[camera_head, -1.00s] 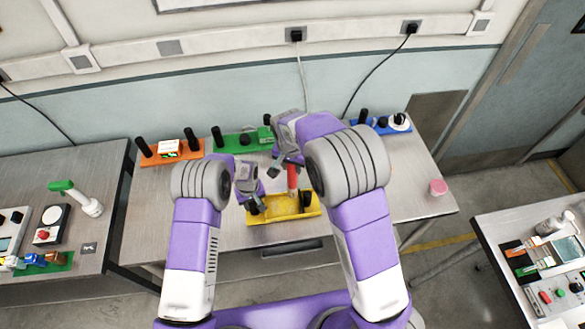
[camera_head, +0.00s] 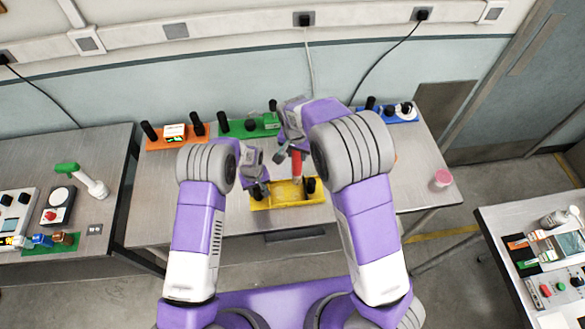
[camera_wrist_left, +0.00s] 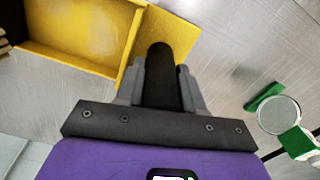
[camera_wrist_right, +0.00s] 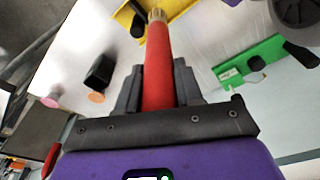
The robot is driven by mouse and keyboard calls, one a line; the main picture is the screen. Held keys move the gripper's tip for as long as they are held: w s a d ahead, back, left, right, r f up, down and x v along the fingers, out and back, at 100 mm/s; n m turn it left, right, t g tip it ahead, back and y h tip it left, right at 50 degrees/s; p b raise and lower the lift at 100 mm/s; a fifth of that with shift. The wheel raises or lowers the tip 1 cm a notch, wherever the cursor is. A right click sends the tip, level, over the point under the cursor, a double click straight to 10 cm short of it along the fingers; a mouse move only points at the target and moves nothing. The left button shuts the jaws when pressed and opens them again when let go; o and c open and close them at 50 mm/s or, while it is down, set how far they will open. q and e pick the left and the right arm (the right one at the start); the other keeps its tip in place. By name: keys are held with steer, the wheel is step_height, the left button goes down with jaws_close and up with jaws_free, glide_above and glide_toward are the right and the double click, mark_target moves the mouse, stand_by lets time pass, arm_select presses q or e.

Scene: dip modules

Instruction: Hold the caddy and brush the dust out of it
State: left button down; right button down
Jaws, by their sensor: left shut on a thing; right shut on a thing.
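The yellow caddy (camera_head: 284,204) stands on the middle table, near its front edge, with a black upright handle at each end. My left gripper (camera_head: 260,187) is at its left end, shut on a black handle (camera_wrist_left: 162,75), with the yellow tray (camera_wrist_left: 85,65) beside it in the left wrist view. My right gripper (camera_wrist_right: 157,85) is shut on the red brush handle (camera_wrist_right: 157,62). The brush (camera_head: 296,166) points down over the caddy. Its pale tip shows against the caddy in the right wrist view; I cannot tell whether it touches the floor or where dust lies.
Orange (camera_head: 170,142), green (camera_head: 236,129) and blue (camera_head: 395,116) modules line the table's back. A pink cup (camera_head: 441,179) stands at the right. Side tables with devices flank both sides. The table's right part is mostly clear.

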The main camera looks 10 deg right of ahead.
steer(key=shift+w+d+f, duration=0.1)
steer(key=shift+w+f, duration=0.15)
steer(key=shift+f, duration=0.75)
steer(key=shift+w+a+f, duration=0.1)
steer(key=shift+w+f, duration=0.15)
steer(key=shift+f, duration=0.7)
steer(key=shift+w+d+f, duration=0.1)
steer(key=shift+w+f, duration=0.15)
steer(key=shift+f, duration=0.75)
steer(key=shift+f, duration=0.75)
